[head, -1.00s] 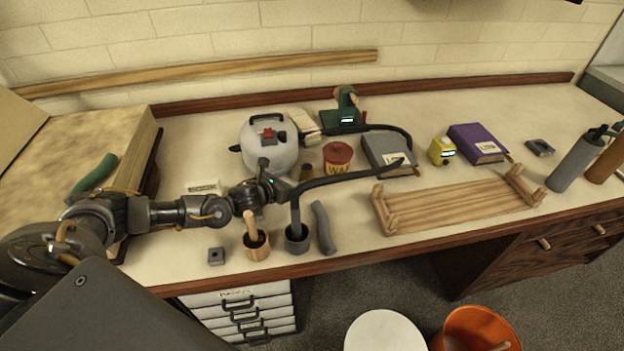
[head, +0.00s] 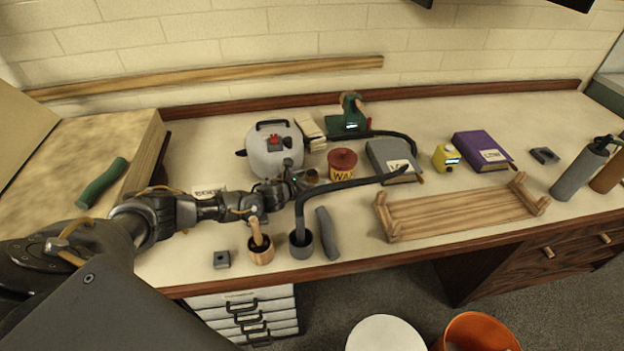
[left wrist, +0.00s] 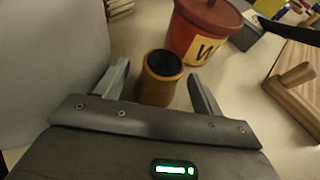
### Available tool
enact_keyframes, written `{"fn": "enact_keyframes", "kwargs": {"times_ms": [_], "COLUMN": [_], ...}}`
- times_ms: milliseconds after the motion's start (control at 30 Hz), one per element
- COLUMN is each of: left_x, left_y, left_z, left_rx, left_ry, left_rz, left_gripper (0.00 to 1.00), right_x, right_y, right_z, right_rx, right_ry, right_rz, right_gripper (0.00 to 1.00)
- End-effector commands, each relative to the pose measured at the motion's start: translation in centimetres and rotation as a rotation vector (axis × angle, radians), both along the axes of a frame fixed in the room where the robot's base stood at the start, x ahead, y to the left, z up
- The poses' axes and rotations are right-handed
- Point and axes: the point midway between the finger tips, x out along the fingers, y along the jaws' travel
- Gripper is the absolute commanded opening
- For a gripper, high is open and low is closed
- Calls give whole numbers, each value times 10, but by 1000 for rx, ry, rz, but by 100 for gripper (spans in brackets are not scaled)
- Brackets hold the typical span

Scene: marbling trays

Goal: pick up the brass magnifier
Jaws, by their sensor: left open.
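The brass magnifier (head: 311,176) is a small upright brass cylinder with a dark top, standing on the bench just left of the red wax tin. In the left wrist view the magnifier (left wrist: 160,78) stands between the two fingers, with a gap on each side. My left gripper (head: 296,181) is open and low over the bench, its fingers pointing at the magnifier; its fingers also show in the left wrist view (left wrist: 159,74). My right gripper is not in view.
The red wax tin (head: 342,163) stands close beyond the magnifier. A white round canister (head: 262,160) is behind the gripper. A dark curved bar (head: 350,184) rises from a grey pot (head: 301,245) nearby. A wooden rack (head: 455,211) lies to the right.

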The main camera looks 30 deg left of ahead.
Motion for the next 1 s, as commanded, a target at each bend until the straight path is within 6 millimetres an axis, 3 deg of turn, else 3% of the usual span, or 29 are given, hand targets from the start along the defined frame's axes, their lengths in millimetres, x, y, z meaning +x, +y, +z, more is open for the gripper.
{"fn": "enact_keyframes", "kwargs": {"times_ms": [233, 633, 867, 1000], "left_x": [1, 1, 1, 2], "left_y": [0, 0, 0, 1], "left_z": [-1, 0, 2, 18], "left_rx": [0, 0, -1, -2], "left_ry": [1, 0, -1, -4], "left_rz": [0, 1, 1, 0], "left_gripper": [68, 19, 19, 18], "right_x": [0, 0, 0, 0], "right_y": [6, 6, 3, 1], "right_z": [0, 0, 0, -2], "right_rx": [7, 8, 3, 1], "right_ry": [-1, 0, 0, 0], "right_rz": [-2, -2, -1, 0], "right_gripper": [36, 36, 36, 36]}}
